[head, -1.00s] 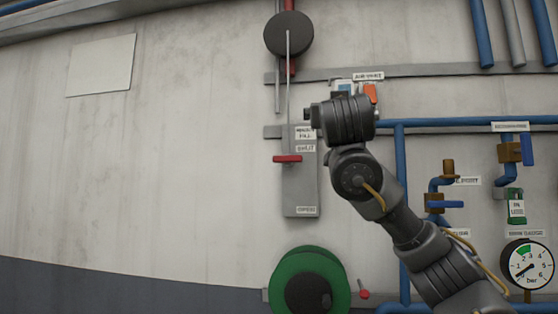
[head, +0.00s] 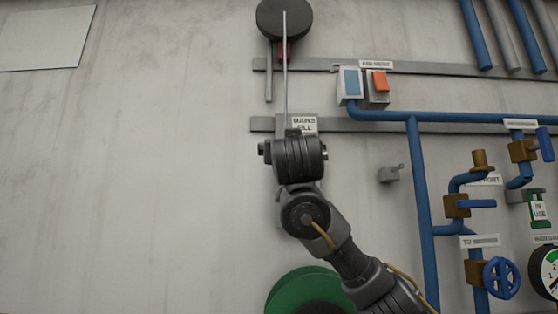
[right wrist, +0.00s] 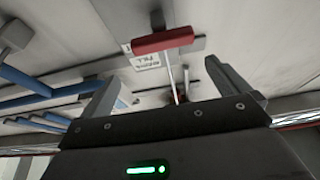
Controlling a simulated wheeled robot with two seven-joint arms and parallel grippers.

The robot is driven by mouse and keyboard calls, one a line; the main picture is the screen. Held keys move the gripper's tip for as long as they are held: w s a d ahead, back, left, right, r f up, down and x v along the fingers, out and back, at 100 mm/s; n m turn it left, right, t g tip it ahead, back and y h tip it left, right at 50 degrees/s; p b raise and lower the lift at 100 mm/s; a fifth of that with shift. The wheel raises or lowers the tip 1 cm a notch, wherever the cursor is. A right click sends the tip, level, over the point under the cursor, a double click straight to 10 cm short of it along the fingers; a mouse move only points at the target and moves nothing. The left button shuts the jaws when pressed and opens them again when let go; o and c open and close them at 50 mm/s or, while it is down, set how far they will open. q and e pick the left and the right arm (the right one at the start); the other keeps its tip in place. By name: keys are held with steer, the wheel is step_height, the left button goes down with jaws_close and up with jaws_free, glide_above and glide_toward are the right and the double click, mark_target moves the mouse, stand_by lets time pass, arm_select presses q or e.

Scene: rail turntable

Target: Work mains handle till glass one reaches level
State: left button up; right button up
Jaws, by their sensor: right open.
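The mains handle is a red crossbar (right wrist: 163,40) on a thin pull rod, seen in the right wrist view. In the head view my right wrist hides the crossbar, but the rod (head: 285,75) shows, hanging from a dark round drum (head: 284,18). A "MAINS FILL" label (head: 304,124) is beside the rod, on a grey plate mostly hidden by my arm. My right gripper (right wrist: 163,73) is open and empty; the crossbar shows beyond its fingertips, apart from both fingers. Its fingers are hidden in the head view. I cannot pick out glass one. My left gripper is out of view.
A box with a blue face (head: 350,82) and an orange rocker switch (head: 380,82) are right of the rod. Blue pipes (head: 420,190), valves and a gauge (head: 547,271) fill the right side. A green reel (head: 307,291) is below.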

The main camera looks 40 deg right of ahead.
steer(key=shift+y, duration=0.3)
steer(key=p+x, duration=0.4)
steer(key=x, duration=0.1)
steer(key=p+x, duration=0.4)
steer(key=x, duration=0.1)
steer(key=shift+w+p, duration=0.35)
steer(key=shift+w, duration=0.15)
steer(key=shift+w+d, duration=0.1)
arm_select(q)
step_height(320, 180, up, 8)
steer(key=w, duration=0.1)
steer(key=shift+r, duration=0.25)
arm_select(e)
steer(key=shift+w, duration=0.15)
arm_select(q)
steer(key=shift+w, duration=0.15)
